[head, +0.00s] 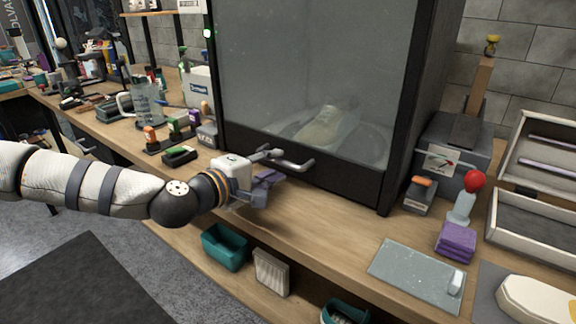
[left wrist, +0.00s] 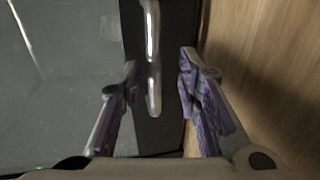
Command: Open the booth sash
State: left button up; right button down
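The booth (head: 310,75) has a dark frame and a clear glass sash, with its lower rail close to the bench top. A grey bar handle (head: 296,163) sticks out from that rail, and it also shows in the left wrist view (left wrist: 153,60). A light sneaker (head: 327,128) stands behind the glass. My left gripper (head: 268,180) is at the handle's left part in the head view. In the left wrist view its two purple-padded fingers (left wrist: 158,92) are spread, with the handle's end between them and gaps visible on both sides. My right gripper is not in view.
The wooden bench (head: 330,218) is clear in front of the booth. A teal bin (head: 224,247) sits on the lower shelf.

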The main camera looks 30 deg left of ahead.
pick_arm(q)
jog(key=shift+x, duration=1.15)
jog(key=shift+w+d+r, duration=0.1)
jog(key=shift+w+r, duration=0.1)
jog(key=shift+w, duration=0.15)
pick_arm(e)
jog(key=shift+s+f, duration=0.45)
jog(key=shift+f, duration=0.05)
pick_arm(q)
jog(key=shift+c, duration=0.6)
grip_shut()
jog(key=shift+r, duration=0.1)
